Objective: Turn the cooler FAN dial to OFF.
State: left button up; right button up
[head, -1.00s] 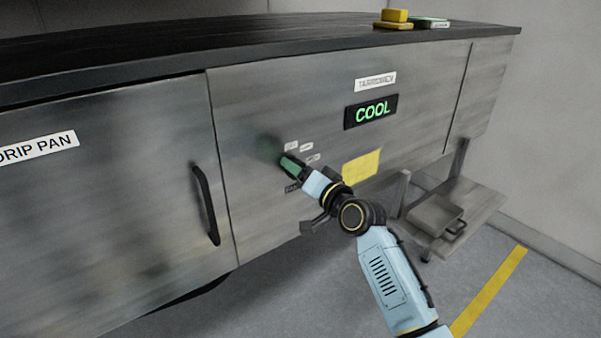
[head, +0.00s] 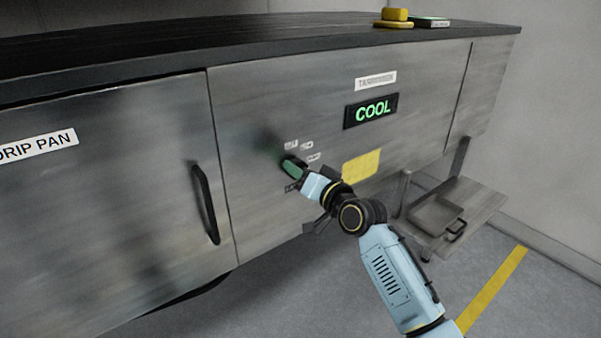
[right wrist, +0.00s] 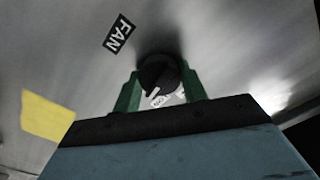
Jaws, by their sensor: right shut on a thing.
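The FAN dial (right wrist: 160,76) is a round black knob with a pale pointer mark, seen in the right wrist view. A black FAN label (right wrist: 119,33) is on the steel panel beside it. My right gripper (right wrist: 160,90) has its green fingers on both sides of the dial and is shut on it. In the head view my right gripper (head: 291,167) is at the panel, and it hides the dial. Small white position labels (head: 306,146) show around it. A small label by the dial is too blurred to read surely. My left gripper is not in view.
A lit green COOL display (head: 371,111) and a yellow note (head: 361,166) are on the panel. A door with a black handle (head: 206,204) and a DRIP PAN label (head: 38,145) is at left. A low shelf with a metal pan (head: 436,214) stands at right.

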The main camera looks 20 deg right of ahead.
jog(key=n+p, duration=0.2)
jog(key=n, duration=1.4)
jog(key=shift+p, duration=0.3)
dwell(0.4)
jog(key=o, duration=1)
jog(key=b+v, duration=0.2)
jog(key=v, duration=1.1)
jog(key=shift+s, duration=0.2)
